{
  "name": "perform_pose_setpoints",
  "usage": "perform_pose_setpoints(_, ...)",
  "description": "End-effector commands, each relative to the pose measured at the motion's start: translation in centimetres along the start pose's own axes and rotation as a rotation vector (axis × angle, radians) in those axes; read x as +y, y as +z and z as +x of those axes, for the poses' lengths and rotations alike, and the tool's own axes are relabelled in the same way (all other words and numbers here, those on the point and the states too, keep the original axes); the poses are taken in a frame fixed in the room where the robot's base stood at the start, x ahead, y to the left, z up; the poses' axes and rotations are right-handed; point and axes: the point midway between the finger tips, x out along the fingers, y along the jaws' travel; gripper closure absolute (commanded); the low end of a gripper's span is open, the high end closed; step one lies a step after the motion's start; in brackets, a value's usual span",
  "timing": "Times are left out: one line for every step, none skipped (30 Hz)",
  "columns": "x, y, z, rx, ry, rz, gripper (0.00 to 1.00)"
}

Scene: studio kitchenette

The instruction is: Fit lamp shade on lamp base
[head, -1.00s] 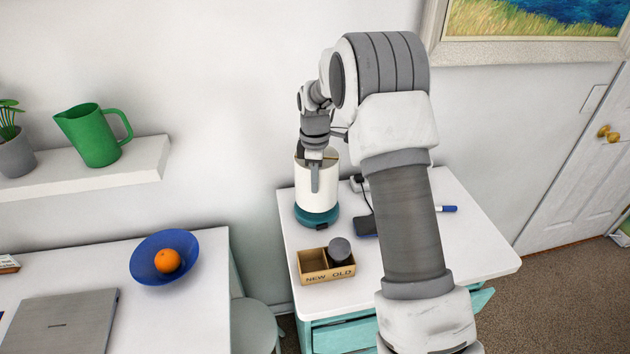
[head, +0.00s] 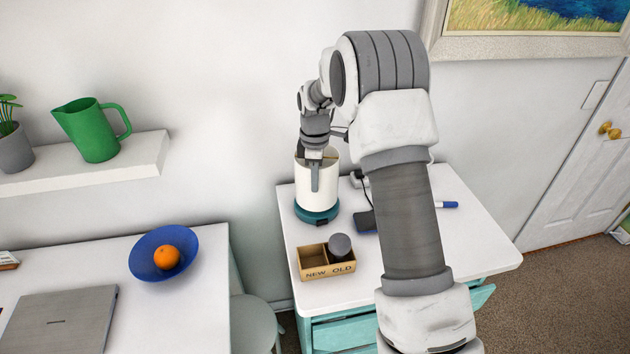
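The white cylindrical lamp shade (head: 327,190) stands upright over the teal lamp base (head: 318,216) on the white side table. Its lower edge appears to meet the base; whether it is fully seated I cannot tell. My gripper (head: 314,174) points down at the shade's rim from above. One grey finger lies in front of the shade's outer wall. The other finger is hidden, so I cannot tell whether the gripper clamps the wall.
A wooden box (head: 327,272) marked NEW and OLD stands in front, with a dark round object (head: 340,246) in its OLD side. A dark blue device (head: 365,222) and blue marker (head: 447,205) lie near my arm. A stool (head: 257,325) stands left of the table.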

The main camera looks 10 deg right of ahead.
Motion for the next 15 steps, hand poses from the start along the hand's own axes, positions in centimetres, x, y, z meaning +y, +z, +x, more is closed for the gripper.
perform_pose_setpoints(0.0, 0.0, 0.1, 0.000, 0.001, 0.000, 1.00)
perform_pose_setpoints(0.0, 0.0, 0.2, 0.000, 0.001, 0.000, 1.00)
perform_pose_setpoints(0.0, 0.0, 0.3, 0.000, 0.001, 0.000, 1.00)
perform_pose_setpoints(0.0, 0.0, 0.4, 0.000, 0.001, 0.000, 1.00)
perform_pose_setpoints(0.0, 0.0, 0.5, 0.000, 0.000, 0.000, 1.00)
perform_pose_setpoints(0.0, 0.0, 0.6, 0.000, 0.001, 0.000, 1.00)
perform_pose_setpoints(0.0, 0.0, 0.7, 0.000, 0.000, 0.000, 1.00)
perform_pose_setpoints(0.0, 0.0, 0.8, 0.000, 0.000, 0.000, 1.00)
perform_pose_setpoints(0.0, 0.0, 0.9, 0.000, 0.000, 0.000, 1.00)
perform_pose_setpoints(0.0, 0.0, 1.0, 0.000, 0.000, 0.000, 1.00)
perform_pose_setpoints(0.0, 0.0, 1.1, 0.000, 0.000, 0.000, 1.00)
perform_pose_setpoints(0.0, 0.0, 1.2, 0.000, 0.000, 0.000, 1.00)
perform_pose_setpoints(0.0, 0.0, 1.4, 0.000, 0.000, 0.000, 1.00)
perform_pose_setpoints(0.0, 0.0, 1.4, 0.000, 0.000, 0.000, 1.00)
perform_pose_setpoints(0.0, 0.0, 1.6, 0.000, 0.000, 0.000, 1.00)
